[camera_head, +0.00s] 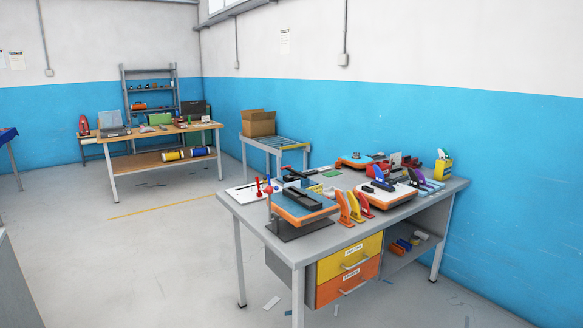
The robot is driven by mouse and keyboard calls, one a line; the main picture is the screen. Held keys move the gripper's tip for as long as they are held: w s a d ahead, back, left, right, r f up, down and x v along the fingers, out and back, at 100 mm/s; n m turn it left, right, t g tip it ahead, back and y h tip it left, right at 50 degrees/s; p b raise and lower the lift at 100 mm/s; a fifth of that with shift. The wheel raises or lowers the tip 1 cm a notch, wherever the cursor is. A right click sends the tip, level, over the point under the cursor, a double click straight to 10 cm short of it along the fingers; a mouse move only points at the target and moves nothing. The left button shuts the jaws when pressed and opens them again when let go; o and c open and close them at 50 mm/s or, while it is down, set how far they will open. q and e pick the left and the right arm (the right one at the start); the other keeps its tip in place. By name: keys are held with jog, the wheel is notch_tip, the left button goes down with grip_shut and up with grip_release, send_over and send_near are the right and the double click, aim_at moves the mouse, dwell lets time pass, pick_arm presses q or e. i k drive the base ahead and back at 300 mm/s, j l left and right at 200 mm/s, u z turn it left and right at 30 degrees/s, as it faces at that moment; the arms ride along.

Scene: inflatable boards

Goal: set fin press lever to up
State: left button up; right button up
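A press-like device stands at the front left corner of the near workbench, with a dark base (303,225). An orange and blue board piece (303,211) with a dark block on top sits over the base. A thin lever with a red ball knob (268,189) rises at its left side and looks roughly upright; its exact setting is too small to tell. This seems to be the fin press, but I see no label on it. Neither of my grippers is in view.
The near workbench (242,209) holds several coloured fins (352,207), a second orange and white board piece (389,196) and a yellow holder (443,168). Yellow and orange drawers are below. A roller table with a cardboard box (258,123) and another workbench stand behind. The floor at left is mostly clear.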

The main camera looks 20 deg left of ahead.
aim_at(293, 173)
jog(key=i+j+u, duration=0.1)
jog(key=i+j, duration=0.3)
jog(key=i+j+u, duration=0.1)
jog(key=i+j, duration=0.2)
jog(key=i, duration=0.2)
jog(key=i+j+u, duration=0.1)
jog(key=i+j, duration=0.25)
jog(key=i+j+u, duration=0.1)
jog(key=i+j, duration=0.15)
jog(key=i, duration=0.3)
